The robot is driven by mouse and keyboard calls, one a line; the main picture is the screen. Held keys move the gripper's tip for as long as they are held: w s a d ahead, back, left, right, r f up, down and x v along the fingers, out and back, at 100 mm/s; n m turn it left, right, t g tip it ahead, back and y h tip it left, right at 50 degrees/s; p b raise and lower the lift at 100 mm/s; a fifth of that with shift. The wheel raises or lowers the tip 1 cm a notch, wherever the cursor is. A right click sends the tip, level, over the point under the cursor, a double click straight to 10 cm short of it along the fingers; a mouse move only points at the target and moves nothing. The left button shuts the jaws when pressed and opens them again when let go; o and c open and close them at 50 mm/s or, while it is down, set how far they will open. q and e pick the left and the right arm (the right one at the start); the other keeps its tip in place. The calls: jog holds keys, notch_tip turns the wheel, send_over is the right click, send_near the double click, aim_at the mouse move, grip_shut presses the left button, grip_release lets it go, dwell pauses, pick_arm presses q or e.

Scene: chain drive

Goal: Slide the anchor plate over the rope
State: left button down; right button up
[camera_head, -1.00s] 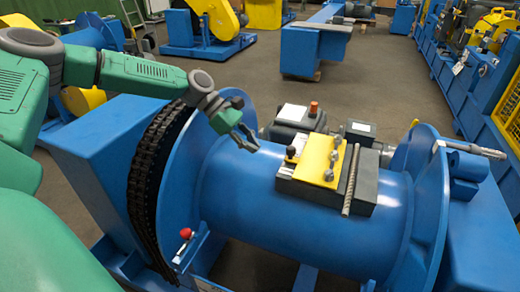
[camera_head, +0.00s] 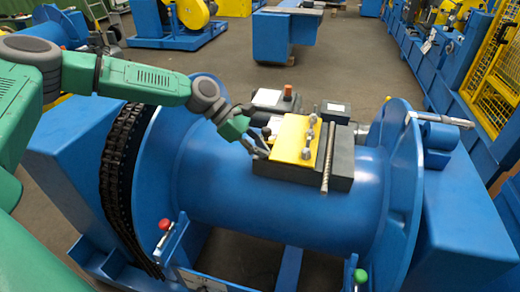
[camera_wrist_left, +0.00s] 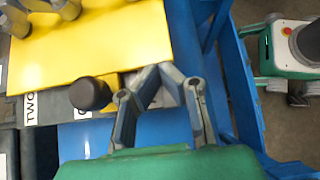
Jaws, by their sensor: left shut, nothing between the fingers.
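The yellow plate (camera_head: 290,138), which looks like the anchor plate, lies on a dark block (camera_head: 342,168) on top of the blue drum (camera_head: 240,200). Several bolt-like knobs stand along its right side. The rope (camera_head: 327,165) is a short, thin grey-brown strand lying across the block, right of the plate and apart from it. My left gripper (camera_head: 264,146) is at the plate's left edge, shut and empty. In the left wrist view its fingertips (camera_wrist_left: 163,72) meet beside the yellow plate (camera_wrist_left: 110,42), near a black knob (camera_wrist_left: 90,93). I cannot tell whether they touch the plate.
The drum has large blue flanges (camera_head: 402,190) at its ends and a black chain (camera_head: 118,180) at left. A red knob (camera_head: 165,225) and a green knob (camera_head: 360,276) stand in front. A grey box with an orange button (camera_head: 288,92) sits behind the plate.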

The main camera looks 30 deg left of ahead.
aim_at(289, 158)
pick_arm(q)
jog(key=shift+d+r+p, duration=0.1)
jog(key=shift+d+p, duration=0.25)
jog(key=shift+p, duration=0.05)
jog(key=d+p, duration=0.1)
jog(key=w+d+p, duration=0.1)
jog(key=d, duration=0.1)
jog(key=d+p, duration=0.1)
jog(key=d, duration=0.1)
jog(key=shift+w, duration=0.25)
jog(key=shift+d, duration=0.4)
jog(key=shift+a, duration=0.1)
jog(key=shift+a, duration=0.15)
jog(key=shift+a+r, duration=0.15)
jog(key=shift+a, duration=0.15)
jog(key=v, duration=1)
jog(key=shift+a+r, duration=0.2)
jog(key=shift+a, duration=0.15)
